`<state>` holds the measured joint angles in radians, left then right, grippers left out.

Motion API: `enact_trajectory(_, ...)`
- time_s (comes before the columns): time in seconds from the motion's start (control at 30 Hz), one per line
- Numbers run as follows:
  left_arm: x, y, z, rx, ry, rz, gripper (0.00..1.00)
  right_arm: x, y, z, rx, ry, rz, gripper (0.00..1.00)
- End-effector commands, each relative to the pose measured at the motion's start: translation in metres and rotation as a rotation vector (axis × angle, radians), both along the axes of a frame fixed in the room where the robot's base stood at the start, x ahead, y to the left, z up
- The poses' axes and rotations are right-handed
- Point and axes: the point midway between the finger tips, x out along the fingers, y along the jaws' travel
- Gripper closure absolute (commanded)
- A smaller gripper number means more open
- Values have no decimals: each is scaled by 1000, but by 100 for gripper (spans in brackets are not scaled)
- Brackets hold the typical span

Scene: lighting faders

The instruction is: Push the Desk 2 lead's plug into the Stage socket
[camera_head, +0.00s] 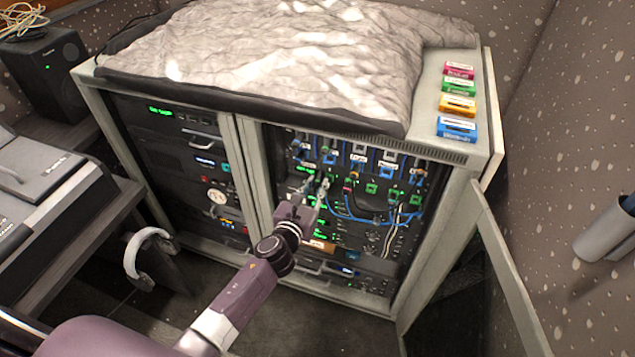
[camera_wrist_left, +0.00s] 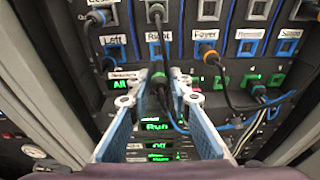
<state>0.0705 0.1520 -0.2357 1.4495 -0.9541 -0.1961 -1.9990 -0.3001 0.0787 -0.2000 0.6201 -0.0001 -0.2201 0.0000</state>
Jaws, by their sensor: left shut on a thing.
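My left gripper (camera_head: 312,199) reaches up to the patch panel in the open right bay of the rack. In the left wrist view its blue-padded fingers (camera_wrist_left: 166,88) are shut on a dark plug with a green band (camera_wrist_left: 158,82), below the Right label. I cannot read a Desk 2 tag on it, and its front end is not clear. The Stage label (camera_wrist_left: 289,33) is at the right end of the labelled row. The Stage socket (camera_wrist_left: 284,48), blue-framed, is below it and looks empty. The gripper is left of and below that socket. My right gripper is not in view.
Another plug sits below the Foyer label (camera_wrist_left: 206,35). A plug (camera_wrist_left: 258,92) with a lead stands in the green-framed row, and blue leads (camera_head: 345,215) hang across the panel. The open rack door (camera_head: 500,265) stands to the right. Coloured cases (camera_head: 457,104) lie on top.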

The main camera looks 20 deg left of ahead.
Motion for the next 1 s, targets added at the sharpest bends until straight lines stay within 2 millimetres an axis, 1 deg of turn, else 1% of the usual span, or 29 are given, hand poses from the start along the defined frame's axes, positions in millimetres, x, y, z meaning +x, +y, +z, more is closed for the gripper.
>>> enact_trajectory(0.7, -37, 2, 0, 1, 1, 0, 100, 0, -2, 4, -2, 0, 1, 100)
enact_trajectory(1.0, -47, 2, 0, 1, 0, 1, 100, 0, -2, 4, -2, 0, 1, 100)
